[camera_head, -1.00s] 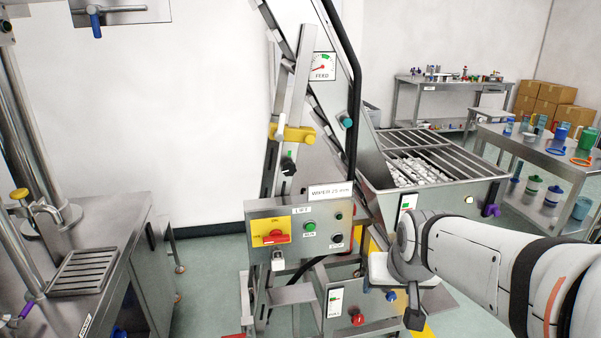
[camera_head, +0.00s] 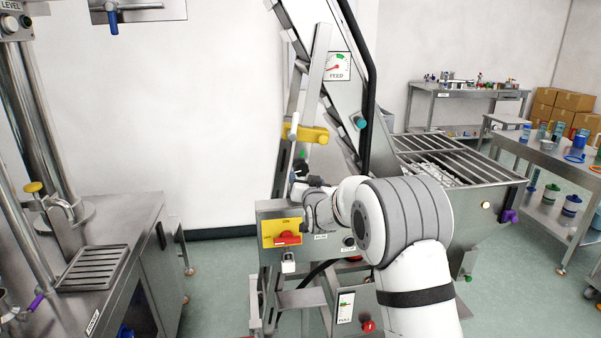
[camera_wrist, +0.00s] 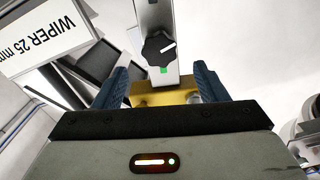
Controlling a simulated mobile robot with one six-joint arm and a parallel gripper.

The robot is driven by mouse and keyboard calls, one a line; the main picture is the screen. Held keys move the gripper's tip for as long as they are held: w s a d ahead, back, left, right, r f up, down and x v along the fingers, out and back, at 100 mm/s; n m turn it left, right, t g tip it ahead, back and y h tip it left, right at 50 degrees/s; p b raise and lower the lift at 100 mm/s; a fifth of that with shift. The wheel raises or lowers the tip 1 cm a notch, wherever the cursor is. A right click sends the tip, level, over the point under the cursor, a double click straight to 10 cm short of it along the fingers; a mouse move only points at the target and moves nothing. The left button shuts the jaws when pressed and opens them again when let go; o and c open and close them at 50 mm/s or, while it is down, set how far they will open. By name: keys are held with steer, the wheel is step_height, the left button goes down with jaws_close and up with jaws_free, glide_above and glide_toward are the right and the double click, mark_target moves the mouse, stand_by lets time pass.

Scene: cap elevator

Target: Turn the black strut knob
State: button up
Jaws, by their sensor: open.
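The black strut knob (camera_wrist: 158,48) shows in the wrist view on a grey metal strut, with a white line on its face and a green mark just below it. In the head view the knob (camera_head: 300,168) is a small dark shape below the yellow clamp (camera_head: 305,134), partly hidden by my gripper. My gripper (camera_wrist: 160,72) is open and empty. Its two blue fingers stand left and right of the strut in the wrist view, with the knob in line with the gap between them, just past the tips. I cannot tell whether either finger touches anything.
A control panel with a yellow and red switch (camera_head: 283,233) is below my gripper, partly covered by my arm. A "WIPER 25 mm" label (camera_wrist: 42,37) is close on the left in the wrist view. The slanted elevator and the barred hopper (camera_head: 450,160) are to the right.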

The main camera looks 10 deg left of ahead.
mark_target(302, 171)
steer(key=shift+p+x, duration=0.7)
steer(key=shift+x, duration=2.85)
steer(key=shift+f, duration=0.1)
steer(key=shift+c, duration=0.3)
steer(key=c, duration=0.9)
steer(key=shift+c, duration=0.2)
steer(key=shift+f+b, duration=0.1)
steer(key=shift+b, duration=0.45)
